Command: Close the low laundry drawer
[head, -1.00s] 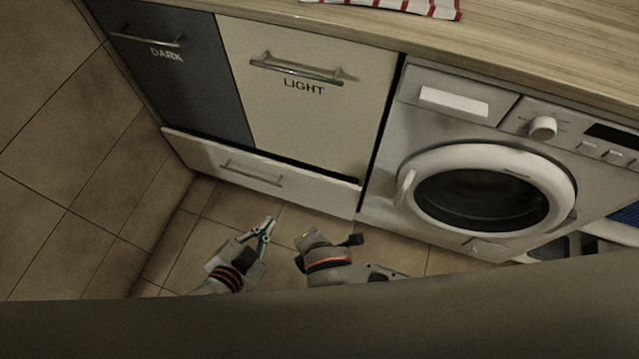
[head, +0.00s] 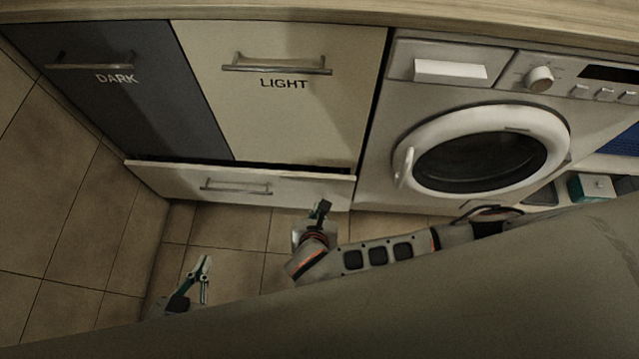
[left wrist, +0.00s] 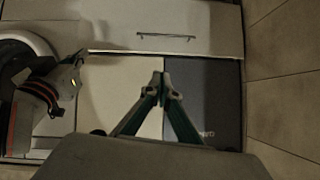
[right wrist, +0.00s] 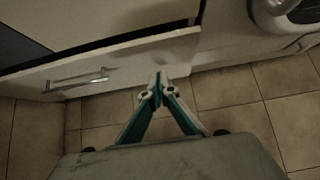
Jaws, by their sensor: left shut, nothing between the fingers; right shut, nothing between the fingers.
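The low drawer (head: 300,188) has a white front with a bar handle (head: 236,187), under the DARK and LIGHT panels. Its top edge stands out from the cabinet, with a dark gap behind it. My right gripper (head: 323,205) is shut, in front of the drawer's right end. In the right wrist view its fingertips (right wrist: 158,82) overlap the drawer front (right wrist: 125,65), right of the handle; I cannot tell whether they touch. My left gripper (head: 205,262) is shut over the floor, lower left. The left wrist view shows its closed fingertips (left wrist: 160,82) and the drawer front (left wrist: 215,30).
A washing machine (head: 380,180) with a round door stands right of the drawer. The DARK panel (head: 110,110) and LIGHT panel (head: 280,120) are above it. Tiled floor (head: 225,230) is open in front. A tiled surface (head: 60,190) lies at left.

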